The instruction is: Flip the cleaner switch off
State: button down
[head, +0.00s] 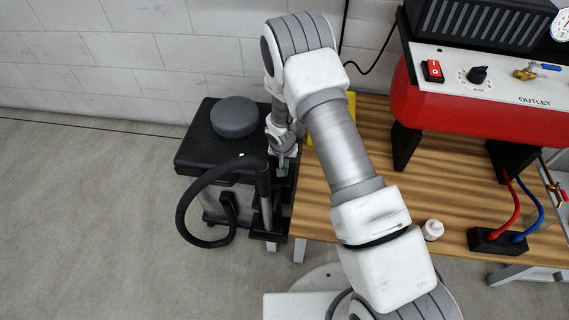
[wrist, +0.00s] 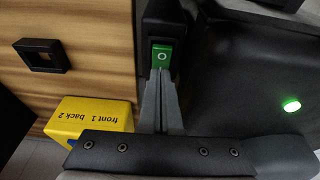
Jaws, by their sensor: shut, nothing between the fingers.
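The cleaner (head: 195,150) is a black box with a round grey knob on top and a black hose, left of the wooden bench in the head view. Its body (wrist: 245,75) fills the right of the wrist view, with a lit green light (wrist: 291,105). The green cleaner switch (wrist: 162,53), marked O, sits in a black housing at the top middle of the wrist view. My gripper (wrist: 161,74) is shut and empty, its fingertips at the switch's lower edge. I cannot tell whether they touch it. In the head view my wrist partly hides this spot.
The wooden bench (head: 375,180) stands right of the cleaner. A yellow block (wrist: 95,117) with writing lies beside my fingers, and a black square fitting (wrist: 42,55) is on the wood. A red tank with a red switch (head: 433,70) stands on the bench. Floor at left is clear.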

notch_tip(320, 180, up, 13)
jog(key=p, duration=0.4)
jog(key=shift+s, duration=0.3)
